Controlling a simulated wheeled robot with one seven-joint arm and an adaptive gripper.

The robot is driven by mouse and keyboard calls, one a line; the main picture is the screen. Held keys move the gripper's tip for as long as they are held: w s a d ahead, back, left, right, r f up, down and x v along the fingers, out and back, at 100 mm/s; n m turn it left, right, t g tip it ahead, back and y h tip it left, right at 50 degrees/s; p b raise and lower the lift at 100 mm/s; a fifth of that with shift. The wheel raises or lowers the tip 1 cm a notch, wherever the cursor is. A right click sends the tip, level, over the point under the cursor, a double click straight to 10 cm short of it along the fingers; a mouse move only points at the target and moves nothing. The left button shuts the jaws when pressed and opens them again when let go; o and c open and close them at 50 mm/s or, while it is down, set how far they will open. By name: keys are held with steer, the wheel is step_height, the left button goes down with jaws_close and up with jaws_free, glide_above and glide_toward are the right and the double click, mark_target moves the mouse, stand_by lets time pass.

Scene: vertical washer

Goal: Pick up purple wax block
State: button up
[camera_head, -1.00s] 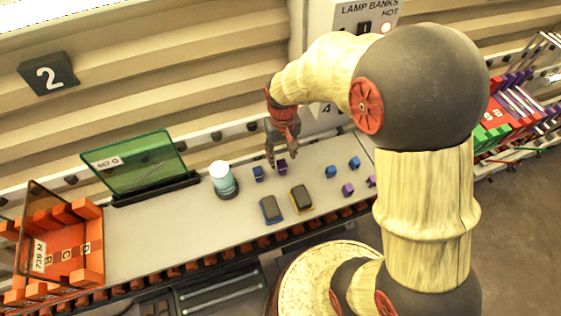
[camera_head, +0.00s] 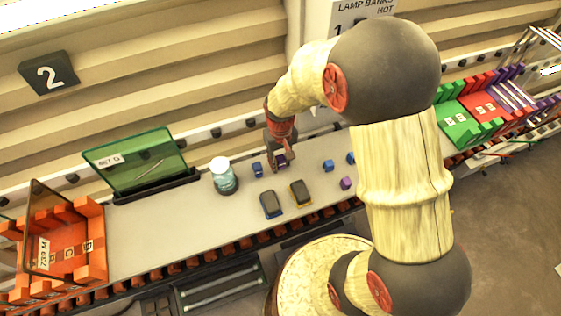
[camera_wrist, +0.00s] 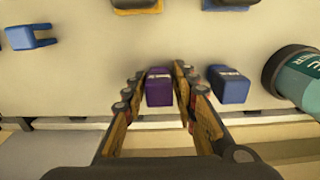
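A purple wax block (camera_wrist: 159,88) lies on the pale conveyor table between my gripper's two fingers in the wrist view. In the head view the purple block (camera_head: 281,161) is partly hidden by my gripper (camera_head: 281,163). My gripper (camera_wrist: 158,92) is open, with a finger on each side of the block. The left finger shows a small gap from it; the right finger is very near it, and I cannot tell whether it touches. Another purple block (camera_head: 346,183) lies farther right on the table.
A blue block (camera_wrist: 229,85) lies close to the right finger, with a teal-labelled jar (camera_wrist: 296,76) beyond it. Other blue blocks and two dark sponge-like blocks (camera_head: 271,205) (camera_head: 300,193) lie on the table. An orange rack (camera_head: 70,250) stands at the left.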

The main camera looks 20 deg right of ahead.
mark_target(280, 157)
steer(key=c, duration=0.6)
jaws_close()
steer(key=shift+w+r, duration=0.1)
steer(key=shift+r, duration=0.35)
step_height(280, 157, up, 2)
steer(key=shift+r, duration=0.1)
steer(key=s+d+r+b, duration=0.2)
steer(key=s+d+r, duration=0.1)
steer(key=s+r, duration=0.7)
steer(key=s, duration=0.3)
steer(key=shift+s+d, duration=0.35)
steer(key=shift+s, duration=0.05)
